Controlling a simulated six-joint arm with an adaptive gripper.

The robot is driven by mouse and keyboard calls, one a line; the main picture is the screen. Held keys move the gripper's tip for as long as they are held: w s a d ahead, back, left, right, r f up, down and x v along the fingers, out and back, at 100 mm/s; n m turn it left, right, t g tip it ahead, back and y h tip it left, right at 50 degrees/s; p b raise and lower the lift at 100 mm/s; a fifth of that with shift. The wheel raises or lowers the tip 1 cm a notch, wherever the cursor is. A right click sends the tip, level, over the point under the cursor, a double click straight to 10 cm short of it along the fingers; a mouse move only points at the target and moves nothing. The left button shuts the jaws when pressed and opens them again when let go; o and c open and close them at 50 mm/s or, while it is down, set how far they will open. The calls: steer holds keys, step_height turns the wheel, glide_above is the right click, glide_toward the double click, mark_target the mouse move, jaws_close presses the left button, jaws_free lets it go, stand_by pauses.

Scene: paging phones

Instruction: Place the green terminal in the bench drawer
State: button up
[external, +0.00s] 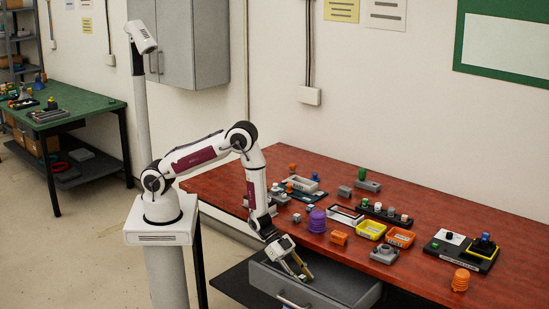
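The bench drawer (345,291) is grey and stands pulled out below the front edge of the red-brown bench. My gripper (304,277) points down into the drawer opening, near its back left part. Its fingers show, but the picture is too small to tell whether they are apart or hold something. No green thing is clear between them. A green upright piece (362,173) is at the back of the bench by a grey block. A smaller green piece (365,202) sits on a black rack. I cannot tell which, if either, is the green terminal.
A black board (462,250) lies at right.

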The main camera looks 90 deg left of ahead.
steer(key=shift+r, duration=0.1)
steer(key=shift+r, duration=0.1)
steer(key=v, duration=1.2)
stand_by(0.4)
stand_by(0.7)
steer(key=w+a+r+n+t+y, duration=0.1)
steer(key=w+a+r+y, duration=0.15)
steer(key=r, duration=0.25)
steer(key=w+a+r+n+y, duration=0.1)
steer(key=a+r, duration=0.2)
steer(key=r, duration=0.2)
steer(key=s+a+r+n+y, duration=0.3)
steer(key=s+a+r, duration=0.1)
steer(key=a+r, duration=0.45)
steer(key=s+a+r+n+g, duration=0.1)
steer(key=s+r, duration=0.4)
steer(key=s, duration=0.7)
steer(key=s+a+r+n+g, duration=0.1)
steer(key=s+a+r+n, duration=0.2)
steer(key=s, duration=0.9)
steer(key=shift+s+a+r+g+y, duration=0.3)
steer(key=shift+a+r+g+y, duration=0.15)
steer(key=shift+a+r, duration=0.4)
